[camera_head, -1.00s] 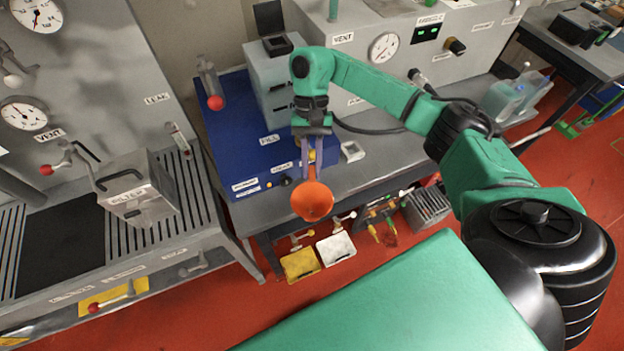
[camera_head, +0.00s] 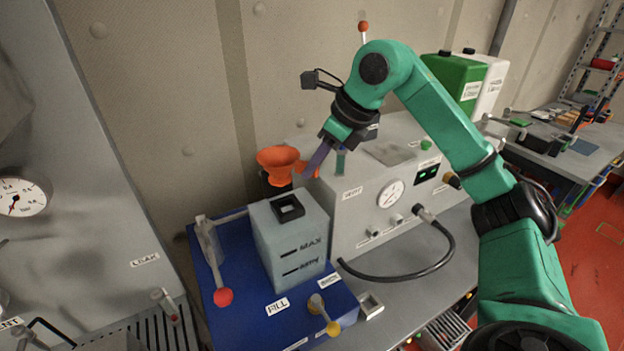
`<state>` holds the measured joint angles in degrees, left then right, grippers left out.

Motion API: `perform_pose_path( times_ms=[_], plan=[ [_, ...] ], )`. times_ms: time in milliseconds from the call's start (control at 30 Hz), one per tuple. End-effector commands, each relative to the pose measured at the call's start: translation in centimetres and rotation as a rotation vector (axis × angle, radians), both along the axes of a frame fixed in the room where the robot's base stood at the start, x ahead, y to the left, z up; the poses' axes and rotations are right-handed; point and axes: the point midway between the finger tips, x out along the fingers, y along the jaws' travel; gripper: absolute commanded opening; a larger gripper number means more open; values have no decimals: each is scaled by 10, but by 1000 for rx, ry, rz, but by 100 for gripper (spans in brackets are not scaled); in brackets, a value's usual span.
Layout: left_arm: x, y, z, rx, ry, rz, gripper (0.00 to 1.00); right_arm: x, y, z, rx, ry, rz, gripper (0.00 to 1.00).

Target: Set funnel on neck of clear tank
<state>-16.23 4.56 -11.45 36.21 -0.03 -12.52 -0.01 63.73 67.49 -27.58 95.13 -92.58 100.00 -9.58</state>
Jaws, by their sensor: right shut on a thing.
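The orange funnel (camera_head: 279,163) is held in the air by my right gripper (camera_head: 313,166), which is shut on its right side. The funnel looks upright, with its wide mouth up. In the picture it is just above and behind the tank's neck (camera_head: 287,207), and I see a gap between them. The funnel's lower spout is partly hidden or dark. My left gripper is not in view.
A grey unit with a gauge (camera_head: 391,194) and a black hose (camera_head: 400,270) stands right of the tank. A red-knobbed lever (camera_head: 222,297) is at the tank's left, and a yellow-knobbed valve (camera_head: 326,318) in front. Green and white canisters (camera_head: 452,78) stand behind.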

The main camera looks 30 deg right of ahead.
Motion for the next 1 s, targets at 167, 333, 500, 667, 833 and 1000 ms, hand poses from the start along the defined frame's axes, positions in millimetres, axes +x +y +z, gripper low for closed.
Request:
perform_pose_path(
  times_ms=[167, 333, 500, 667, 833, 1000],
  plan=[
    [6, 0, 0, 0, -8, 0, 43, 0, 0, 1, 0, 0, -6, 0],
    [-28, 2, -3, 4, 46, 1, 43, -1, -1, 1, 1, -3, -6, 0],
    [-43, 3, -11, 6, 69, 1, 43, -2, -1, -6, 5, -10, -10, 0],
    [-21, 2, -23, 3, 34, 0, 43, -2, -1, -22, 5, -9, -8, 0],
    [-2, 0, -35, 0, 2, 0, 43, -2, -1, -39, 5, -8, -7, 0],
    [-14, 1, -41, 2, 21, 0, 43, -2, -1, -45, 5, -10, -7, 0]
  ],
)
